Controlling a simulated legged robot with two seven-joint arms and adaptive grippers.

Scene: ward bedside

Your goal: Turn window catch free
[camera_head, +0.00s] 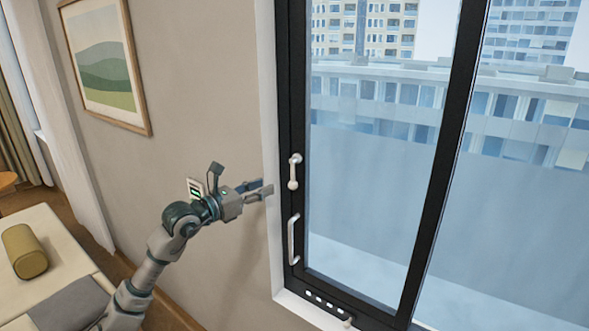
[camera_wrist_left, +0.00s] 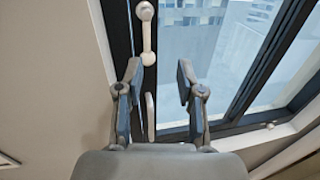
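The window catch (camera_head: 294,171) is a small white lever on the black left frame of the window (camera_head: 369,190). Its handle hangs downward from its pivot. The catch also shows at the top of the left wrist view (camera_wrist_left: 147,32), ahead of the fingers. My left gripper (camera_head: 268,189) is open and empty, a little left of the catch and apart from it. In the left wrist view its two fingers (camera_wrist_left: 158,82) are spread wide. A white pull handle (camera_head: 292,239) is fixed below the catch and shows partly between the fingers. My right gripper is not in view.
A framed picture (camera_head: 103,62) hangs on the beige wall at left. A bed (camera_head: 62,250) with a yellow bolster (camera_head: 24,251) stands at lower left. The white window reveal edge (camera_head: 268,120) lies beside the gripper.

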